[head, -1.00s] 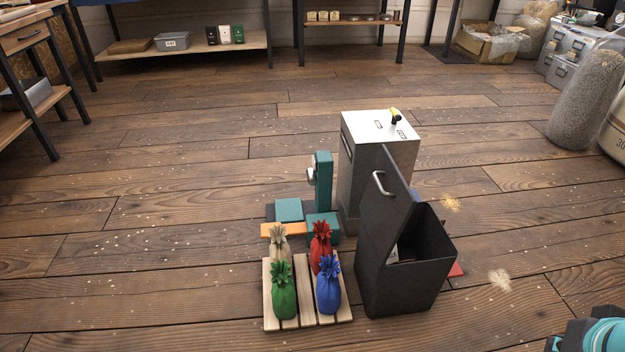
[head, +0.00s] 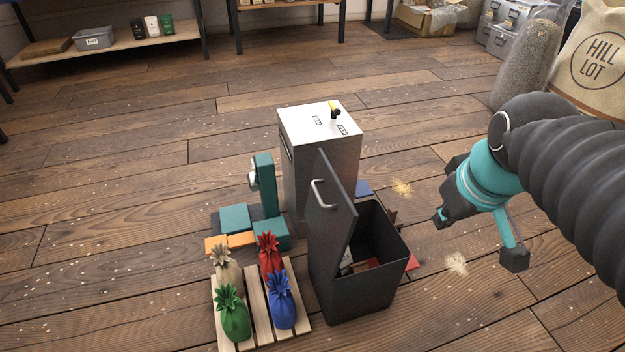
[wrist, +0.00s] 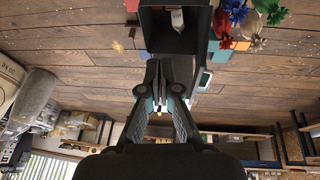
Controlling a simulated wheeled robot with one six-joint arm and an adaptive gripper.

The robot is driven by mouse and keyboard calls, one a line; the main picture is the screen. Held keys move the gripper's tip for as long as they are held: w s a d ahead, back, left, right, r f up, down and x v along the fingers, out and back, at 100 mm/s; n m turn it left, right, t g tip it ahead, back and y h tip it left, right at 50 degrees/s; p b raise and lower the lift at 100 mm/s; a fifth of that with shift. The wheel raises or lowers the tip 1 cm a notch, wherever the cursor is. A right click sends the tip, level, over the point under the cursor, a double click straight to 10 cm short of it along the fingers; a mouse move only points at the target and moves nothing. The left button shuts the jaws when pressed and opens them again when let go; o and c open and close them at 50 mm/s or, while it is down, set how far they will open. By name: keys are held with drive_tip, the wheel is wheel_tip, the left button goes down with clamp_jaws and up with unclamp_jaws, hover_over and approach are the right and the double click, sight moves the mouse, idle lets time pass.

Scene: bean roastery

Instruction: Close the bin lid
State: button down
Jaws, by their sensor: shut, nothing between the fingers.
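The dark grey bin (head: 370,295) stands on the wood floor with its top open. Its lid (head: 328,215) stands up steeply, tilted, along the bin's left side, with a silver handle (head: 318,194) on its outer face. A white labelled item and something red show inside. In the wrist view the bin (wrist: 146,36) is at the top, with the lid (wrist: 222,22) apparently on its right. My gripper (head: 440,214) is right of the bin, apart from it and from the lid. In the wrist view my gripper (wrist: 164,82) is shut and empty.
A pallet (head: 258,312) with several tied bags is left of the bin. A metal cabinet (head: 322,140) stands close behind it, with a teal device (head: 263,185) to its left. Large sacks (head: 595,60) stand at the upper right. Floor right of the bin is mostly clear.

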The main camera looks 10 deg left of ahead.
drive_tip(key=w+a+r+n+g+p, duration=0.2)
drive_tip(key=w+a+n+g, duration=0.1)
drive_tip(key=w+a+n, duration=0.9)
drive_tip(key=w+a+f+n+g+p, duration=0.1)
drive_tip(key=a+f+n, duration=0.15)
drive_tip(key=a, duration=0.55)
drive_tip(key=w+a+f+n+g, duration=0.1)
drive_tip(key=a+f+n, duration=0.1)
drive_tip(key=a+n, duration=0.35)
wheel_tip(320, 180, down, 12)
drive_tip(key=w+m, duration=0.1)
drive_tip(key=shift+w+d+r+m, duration=0.15)
drive_tip(key=shift+r+m, duration=0.1)
drive_tip(key=shift+m, duration=0.15)
